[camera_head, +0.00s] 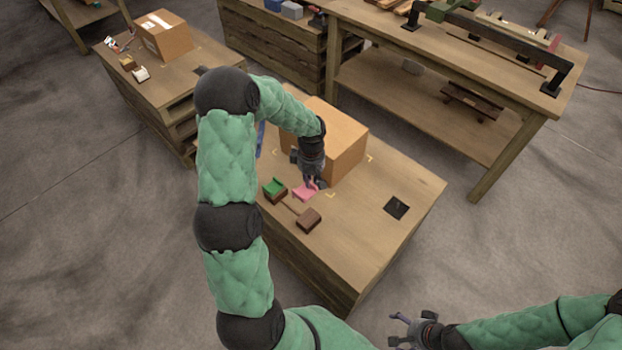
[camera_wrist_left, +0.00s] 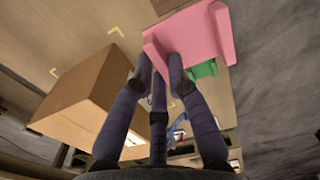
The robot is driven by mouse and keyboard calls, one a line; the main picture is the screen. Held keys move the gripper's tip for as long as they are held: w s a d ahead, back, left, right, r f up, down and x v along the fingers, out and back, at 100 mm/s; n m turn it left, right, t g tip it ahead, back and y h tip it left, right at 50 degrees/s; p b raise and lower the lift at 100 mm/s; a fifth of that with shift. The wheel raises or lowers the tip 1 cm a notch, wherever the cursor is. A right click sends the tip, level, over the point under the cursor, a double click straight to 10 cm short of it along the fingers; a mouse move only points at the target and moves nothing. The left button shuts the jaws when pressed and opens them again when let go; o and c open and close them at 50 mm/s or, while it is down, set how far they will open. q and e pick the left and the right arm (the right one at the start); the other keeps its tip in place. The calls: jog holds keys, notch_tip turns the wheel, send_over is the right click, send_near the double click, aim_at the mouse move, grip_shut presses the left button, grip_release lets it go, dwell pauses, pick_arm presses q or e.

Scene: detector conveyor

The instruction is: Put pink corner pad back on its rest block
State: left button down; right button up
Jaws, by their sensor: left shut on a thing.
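The pink corner pad (camera_head: 303,193) is in my left gripper (camera_head: 314,183), near the front of the cardboard box. In the left wrist view the pink pad (camera_wrist_left: 197,36) shows large at the fingertips of my left gripper (camera_wrist_left: 163,62), which is shut on it. A bare brown rest block (camera_head: 309,221) sits on the table, in front of the pad in the head view. A green corner pad (camera_head: 273,186) rests on another brown block to the left; it also shows in the wrist view (camera_wrist_left: 203,70). My right gripper (camera_head: 402,331) is empty, its fingers apart, at the bottom edge.
The cardboard box (camera_head: 347,142) stands on the wooden table (camera_head: 350,240), with yellow corner marks around it. A dark square (camera_head: 397,207) lies to the right. A blue object (camera_head: 260,138) is partly hidden behind my arm. The table's front right is clear.

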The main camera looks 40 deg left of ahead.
pick_arm(q)
jog(key=shift+f+b, duration=0.15)
jog(key=shift+b, duration=0.25)
jog(key=b, duration=0.9)
send_over(311, 209)
notch_tip(311, 209, down, 11)
jog(key=shift+f, duration=0.1)
jog(key=shift+f+b, duration=0.45)
jog(key=shift+f, duration=0.65)
jog(key=shift+f, duration=1.05)
jog(key=c, duration=1.1)
grip_release()
jog(key=shift+c, duration=0.2)
notch_tip(311, 209, up, 12)
